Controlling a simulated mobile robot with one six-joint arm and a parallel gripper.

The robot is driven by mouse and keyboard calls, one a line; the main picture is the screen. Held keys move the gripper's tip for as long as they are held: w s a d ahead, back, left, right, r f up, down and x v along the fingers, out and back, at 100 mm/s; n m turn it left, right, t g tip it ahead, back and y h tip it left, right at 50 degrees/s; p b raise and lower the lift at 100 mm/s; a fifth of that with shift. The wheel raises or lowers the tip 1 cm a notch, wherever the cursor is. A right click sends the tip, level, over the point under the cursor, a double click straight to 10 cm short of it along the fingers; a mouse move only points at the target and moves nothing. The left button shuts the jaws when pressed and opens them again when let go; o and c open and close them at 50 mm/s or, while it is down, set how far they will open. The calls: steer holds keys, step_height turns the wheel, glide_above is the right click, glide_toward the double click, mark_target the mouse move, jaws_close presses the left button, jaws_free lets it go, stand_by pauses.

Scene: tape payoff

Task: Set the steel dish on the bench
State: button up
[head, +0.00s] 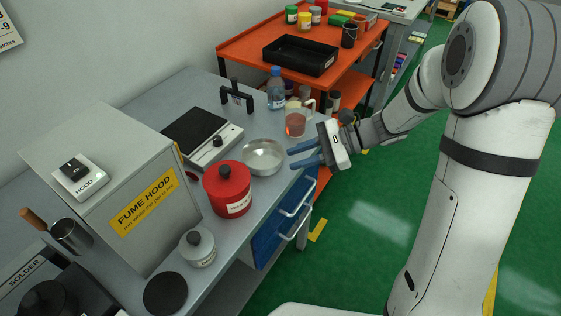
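The steel dish (263,157) is a shallow, shiny round bowl. It appears to rest upright on the grey bench (205,89), near the front edge, between the hot plate and the bench edge. My gripper (290,159) is just to the right of the dish, with its two blue fingers pointing left toward the rim. The fingers are apart with a gap between them, and nothing shows between them. The fingertips are close to the rim; whether they touch it I cannot tell.
Close around the dish are a red canister (228,189), a hot plate (203,138) and a beaker of reddish liquid (297,124). A blue-capped bottle (276,90) stands behind. The fume hood box (110,190) fills the left. An orange table (245,51) holds a black tray (300,56).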

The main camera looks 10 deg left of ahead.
steer(key=s+d+r+n+t+h, duration=0.2)
steer(key=s+d+n+h, duration=0.4)
steer(key=d, duration=0.3)
steer(key=s+d+r+n+t+h, duration=0.2)
steer(key=s+d+n+h, duration=0.4)
steer(key=d, duration=0.4)
steer(key=shift+s+d+r+t+h, duration=0.3)
steer(key=shift+s+t+h, duration=0.2)
steer(key=shift+s+t, duration=0.25)
steer(key=p+v, duration=0.5)
steer(key=shift+w+r, duration=0.25)
steer(key=shift+w, duration=0.1)
